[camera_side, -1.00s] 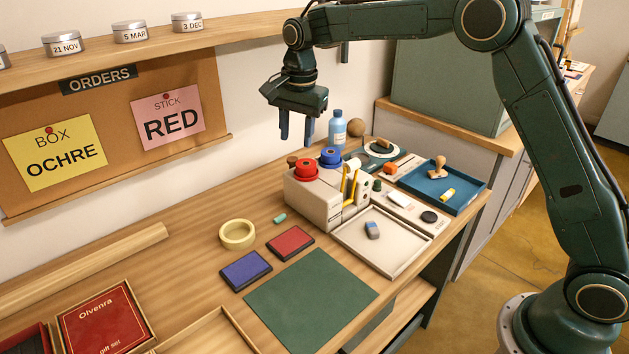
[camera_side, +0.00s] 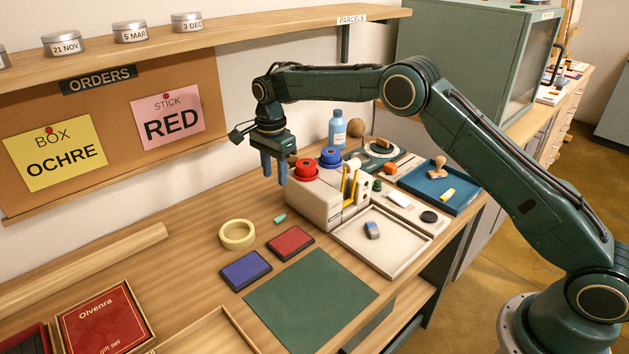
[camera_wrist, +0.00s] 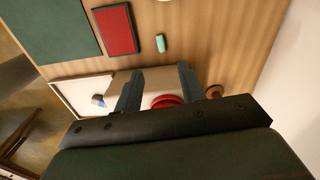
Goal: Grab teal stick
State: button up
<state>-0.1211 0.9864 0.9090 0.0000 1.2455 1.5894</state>
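The teal stick (camera_side: 280,218) is a small short piece lying on the bare wood table, between the cream ring and the beige dispenser block. In the wrist view the teal stick (camera_wrist: 160,44) lies beside the red pad, ahead of my fingers. My gripper (camera_side: 275,180) is above the table behind and above the teal stick, fingers pointing down. In the wrist view my gripper (camera_wrist: 158,82) has its two fingers apart with nothing held between them.
The beige dispenser block (camera_side: 318,203) with red and blue rolls stands close to my fingers. A cream ring (camera_side: 237,234), a red pad (camera_side: 291,241) and a blue pad (camera_side: 245,271) lie near the stick. A green mat (camera_side: 311,294) is in front.

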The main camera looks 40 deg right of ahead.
send_over(278, 217)
jog(key=shift+s+f, duration=0.15)
jog(key=shift+f, duration=3.85)
jog(key=shift+f, duration=2.6)
jog(key=c, duration=0.8)
